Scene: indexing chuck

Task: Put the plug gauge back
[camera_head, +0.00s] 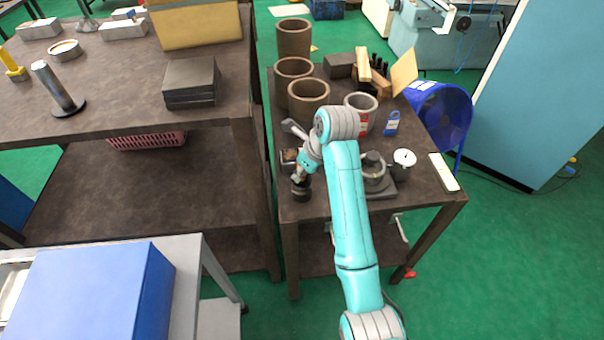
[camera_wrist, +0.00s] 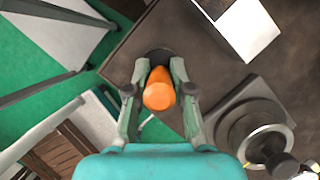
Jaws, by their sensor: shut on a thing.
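In the wrist view the plug gauge (camera_wrist: 159,92) shows as an orange, round-ended handle pointing at the camera. My gripper (camera_wrist: 159,88) is shut on it, one finger on each side. A dark round piece (camera_wrist: 158,57) lies just beyond the handle; I cannot tell whether the gauge touches or sits in it. In the head view my gripper (camera_head: 299,179) is low at the table's front left corner, directly above a dark round piece (camera_head: 301,193). The gauge's lower end is hidden. The indexing chuck (camera_head: 375,172) stands to the right, also in the wrist view (camera_wrist: 255,130).
A box-like block (camera_head: 289,158) is close behind my gripper. A white cup-like dial piece (camera_head: 404,160) stands right of the chuck. Several brown cylinders (camera_head: 293,38) and a grey one (camera_head: 361,110) stand farther back. The dark table's (camera_head: 326,207) front edge is near.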

